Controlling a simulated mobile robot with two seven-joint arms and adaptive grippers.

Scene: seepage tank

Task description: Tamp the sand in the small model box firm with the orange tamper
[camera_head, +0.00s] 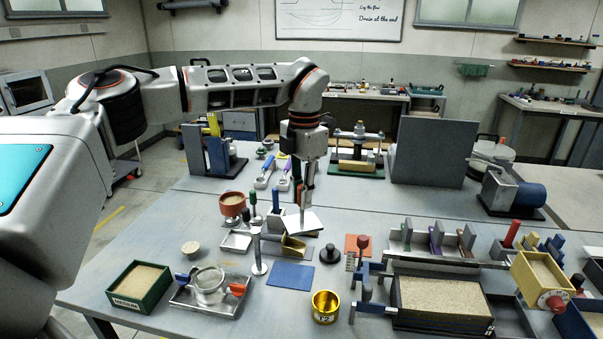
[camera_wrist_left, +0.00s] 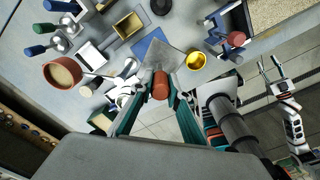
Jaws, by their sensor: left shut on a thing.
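My left gripper (camera_head: 302,203) is over the middle of the table, fingers pointing down. In the left wrist view its teal fingers are closed around the orange-brown handle of the orange tamper (camera_wrist_left: 160,84). The tamper's flat grey square plate (camera_wrist_left: 155,62) shows beyond the handle; in the head view it is a pale plate (camera_head: 307,222) that looks slightly tilted. A dark box filled with sand (camera_head: 440,296) stands at the front right. I cannot tell which is the small model box. My right gripper is not in view.
A green box of sand (camera_head: 125,296) and a metal tray (camera_head: 192,305) stand at the front left. A blue mat (camera_head: 290,275), a yellow cup (camera_head: 325,305) and a black knob (camera_head: 330,253) lie between the gripper and the dark box. A slotted rack (camera_head: 430,251) stands behind that box.

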